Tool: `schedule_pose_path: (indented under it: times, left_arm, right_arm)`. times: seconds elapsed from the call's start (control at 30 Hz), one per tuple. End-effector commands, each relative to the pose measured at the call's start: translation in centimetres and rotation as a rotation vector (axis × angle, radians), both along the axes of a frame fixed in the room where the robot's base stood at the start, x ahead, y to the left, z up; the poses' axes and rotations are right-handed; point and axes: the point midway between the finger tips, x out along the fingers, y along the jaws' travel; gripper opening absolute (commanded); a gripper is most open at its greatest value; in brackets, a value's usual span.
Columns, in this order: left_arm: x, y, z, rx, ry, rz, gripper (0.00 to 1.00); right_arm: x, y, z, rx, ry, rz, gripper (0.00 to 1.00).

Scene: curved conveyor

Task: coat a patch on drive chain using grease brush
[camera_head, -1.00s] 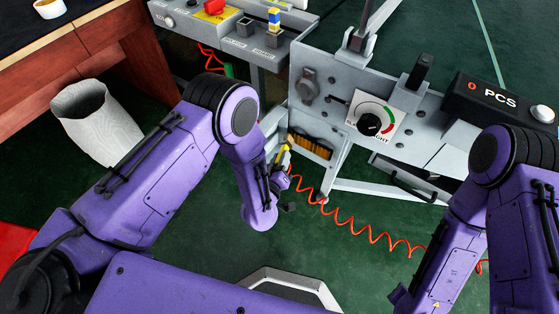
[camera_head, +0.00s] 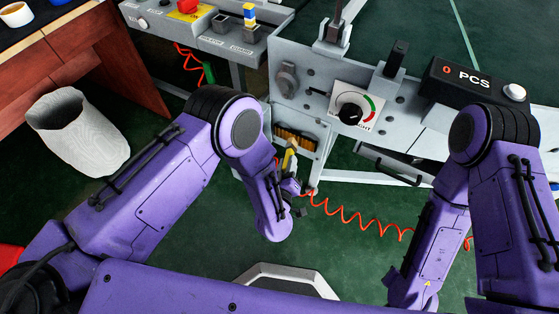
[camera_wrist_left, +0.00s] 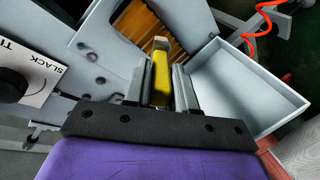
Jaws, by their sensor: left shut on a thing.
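The drive chain (camera_head: 294,138) shows as a brown-orange ribbed strip inside an opening in the grey conveyor side. It also shows at the top of the left wrist view (camera_wrist_left: 138,30). My left gripper (camera_head: 291,174) is just in front of and below this opening. It is shut on the yellow grease brush (camera_wrist_left: 161,80), which points away from the wrist toward the chain. The brush's far end overlaps the chain's lower edge in the left wrist view; I cannot tell whether they touch. Its bristles are not clearly visible. My right arm shows, but its gripper is out of view.
A shallow grey panel with raised edges (camera_wrist_left: 250,85) stands right of the brush. A slack gauge with a black knob (camera_head: 350,112) and a PCS counter (camera_head: 470,80) are on the conveyor. A coiled red hose (camera_head: 350,220) hangs below. A white bin (camera_head: 78,135) stands at left.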

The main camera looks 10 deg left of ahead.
Motion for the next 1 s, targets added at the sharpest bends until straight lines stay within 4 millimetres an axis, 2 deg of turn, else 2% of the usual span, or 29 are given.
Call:
schedule_pose_path:
  times: [0.17, 0.4, 0.53, 0.73, 1.0]
  left_arm:
    - [-0.3, -1.0, -0.1, -0.001, 0.0, 0.0, 0.0]
    - [-1.1, -3.3, -0.1, -0.001, 0.0, 0.0, 0.0]
    - [-1.3, -3.7, 0.0, -0.001, 0.0, 0.002, 0.0]
    - [-1.1, -3.2, 0.1, 0.0, -0.001, 0.002, 0.0]
    - [-0.1, -0.6, 0.1, 0.001, -0.001, 0.002, 0.0]
  right_arm:
    - [0.0, 0.0, -0.2, 0.0, 0.0, 0.0, 0.0]
    - [0.0, 0.0, -0.7, 0.0, 0.0, 0.0, 0.0]
    - [0.0, 0.0, -0.7, 0.0, 0.0, 0.0, 0.0]
    - [0.0, 0.0, -0.5, 0.0, 0.0, 0.0, 0.0]
    - [0.0, 0.0, 0.0, 0.0, 0.0, 0.0, 0.0]
